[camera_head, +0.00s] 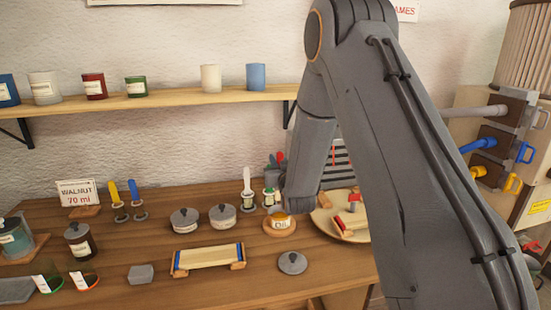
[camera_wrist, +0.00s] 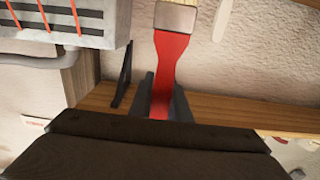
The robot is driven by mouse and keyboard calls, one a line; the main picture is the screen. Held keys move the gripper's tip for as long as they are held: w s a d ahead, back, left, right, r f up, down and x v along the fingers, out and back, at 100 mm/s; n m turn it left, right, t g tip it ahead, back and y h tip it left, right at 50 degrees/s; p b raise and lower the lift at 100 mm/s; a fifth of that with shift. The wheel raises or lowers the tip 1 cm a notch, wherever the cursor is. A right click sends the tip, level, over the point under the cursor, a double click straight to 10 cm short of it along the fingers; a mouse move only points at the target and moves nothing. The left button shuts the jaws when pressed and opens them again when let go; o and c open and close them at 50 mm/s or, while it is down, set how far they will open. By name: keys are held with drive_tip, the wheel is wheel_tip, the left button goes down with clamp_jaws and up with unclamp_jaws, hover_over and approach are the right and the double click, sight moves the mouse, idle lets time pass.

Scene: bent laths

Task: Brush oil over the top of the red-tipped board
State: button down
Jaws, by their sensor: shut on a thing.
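In the wrist view my gripper (camera_wrist: 162,98) is shut on the red handle of a brush (camera_wrist: 171,62). The brush's metal band and pale bristles are at the top edge, partly cut off. In the head view my forearm hides the gripper and brush. A board with red ends (camera_head: 352,226) lies on a round wooden tray at the right of the bench, partly hidden by my arm. The oil jar (camera_head: 281,221), labelled and amber, stands on a round wooden base just left of the tray. A blue-ended board (camera_head: 208,256) rests on supports at the front middle.
Lidded pots (camera_head: 184,220) and a grey disc with a knob (camera_head: 292,262) stand nearby. Glasses, a dark jar (camera_head: 80,242) and a grey block (camera_head: 141,273) are at the left. A shelf (camera_head: 160,102) with cups runs above the bench. A grey slotted unit (camera_wrist: 70,20) shows in the wrist view.

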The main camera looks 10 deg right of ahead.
wheel_tip(320, 180, down, 10)
drive_tip(key=b, duration=0.5)
drive_tip(key=shift+r+b, duration=0.2)
drive_tip(key=shift+b, duration=0.15)
drive_tip(key=shift+r, duration=0.15)
idle(0.5)
wheel_tip(320, 180, up, 8)
drive_tip(key=p, duration=0.4)
drive_tip(key=shift+r, duration=0.25)
idle(0.4)
drive_tip(key=shift+p, duration=0.3)
idle(1.6)
wheel_tip(320, 180, up, 4)
drive_tip(key=shift+p, duration=0.85)
